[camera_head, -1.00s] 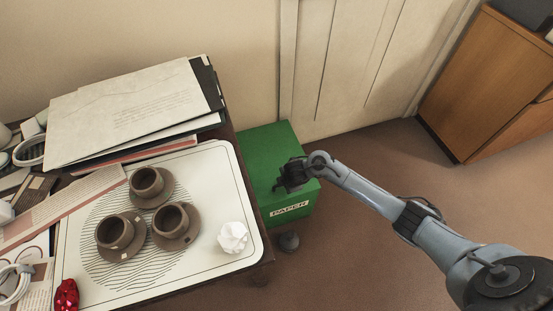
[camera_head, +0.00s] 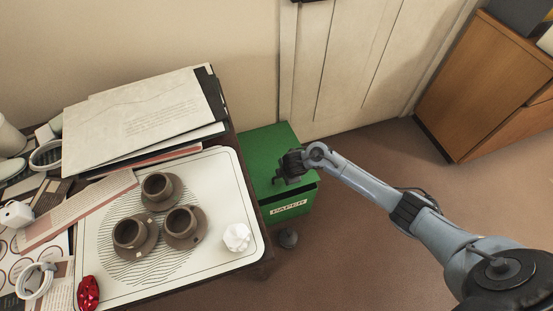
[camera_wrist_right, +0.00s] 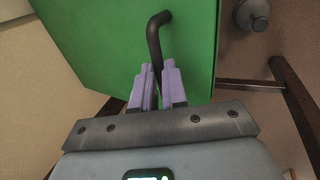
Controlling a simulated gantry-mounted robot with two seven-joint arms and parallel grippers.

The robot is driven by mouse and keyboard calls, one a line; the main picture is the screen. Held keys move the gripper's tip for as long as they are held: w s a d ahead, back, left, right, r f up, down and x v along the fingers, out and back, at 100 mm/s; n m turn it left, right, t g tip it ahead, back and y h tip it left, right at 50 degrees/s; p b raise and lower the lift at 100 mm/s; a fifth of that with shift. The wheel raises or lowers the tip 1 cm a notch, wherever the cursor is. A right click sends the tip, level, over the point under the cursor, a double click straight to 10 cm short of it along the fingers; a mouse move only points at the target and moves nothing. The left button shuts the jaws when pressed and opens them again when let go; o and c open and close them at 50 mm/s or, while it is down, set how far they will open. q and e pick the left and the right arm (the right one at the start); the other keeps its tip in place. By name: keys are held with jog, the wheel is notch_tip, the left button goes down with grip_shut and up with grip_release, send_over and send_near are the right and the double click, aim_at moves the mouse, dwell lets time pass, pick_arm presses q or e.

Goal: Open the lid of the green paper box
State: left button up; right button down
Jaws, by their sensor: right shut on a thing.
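The green paper box (camera_head: 289,208) stands on the floor beside the desk, with a white PAPER label on its front. Its green lid (camera_head: 262,150) lies over the top; a dark band shows under the front edge, apparently a narrow gap. My right gripper (camera_head: 282,176) is over the lid's front part. In the right wrist view the purple fingers (camera_wrist_right: 153,88) are shut on a black bent handle (camera_wrist_right: 154,38) on the lid (camera_wrist_right: 110,45). The box's inside is hidden. My left gripper is not in view.
A desk at left holds a white tray (camera_head: 225,170) with brown cups, a crumpled paper ball (camera_head: 236,237), folders (camera_head: 140,115) and a red object (camera_head: 88,293). A wooden cabinet (camera_head: 480,90) stands at right; floor between is clear.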

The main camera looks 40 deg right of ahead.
jog(key=shift+r, duration=0.1)
jog(key=r+p, duration=0.1)
jog(key=w+r+p, duration=0.1)
jog(key=r+p, duration=0.1)
jog(key=shift+d, duration=0.1)
jog(key=shift+w+d+r+p, duration=0.1)
jog(key=shift+w+r+p, duration=0.1)
jog(key=shift+r+p, duration=0.3)
jog(key=shift+w+d+r+p, duration=0.1)
jog(key=shift+w+r+p, duration=0.1)
jog(key=shift+r+p, duration=0.2)
jog(key=shift+r, duration=0.1)
jog(key=w+r+p, duration=0.1)
jog(key=r+p, duration=0.1)
jog(key=r, duration=0.1)
jog(key=w+r+p, duration=0.1)
jog(key=shift+w+d+r+p, duration=0.3)
jog(key=shift+d+p, duration=0.05)
jog(key=shift+d, duration=0.05)
